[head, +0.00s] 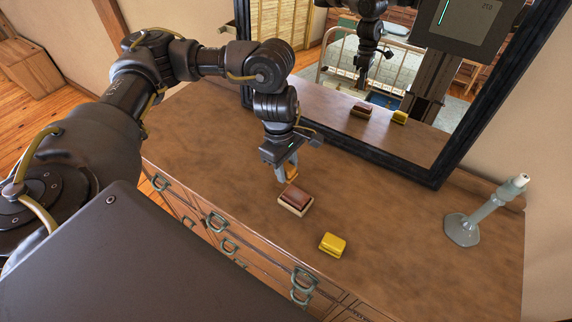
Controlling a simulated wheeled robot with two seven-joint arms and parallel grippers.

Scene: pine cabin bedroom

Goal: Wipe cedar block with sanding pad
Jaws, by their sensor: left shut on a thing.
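The cedar block (296,195) is reddish brown and sits on a pale, low base on the dresser top, near its front edge. My left gripper (285,175) points down just behind and to the left of the block. It is shut on a small orange-tan piece, which I take for the sanding pad (292,175); it is mostly hidden by the fingers. The pad is close to the block's far edge; I cannot tell whether they touch. My right gripper is not in view.
A yellow block-like thing (332,244) lies to the right, near the front edge. A grey-green stand (463,228) rises at the right. A dark-framed mirror (425,140) leans at the back and reflects the arm and objects. The dresser top (400,205) between is clear.

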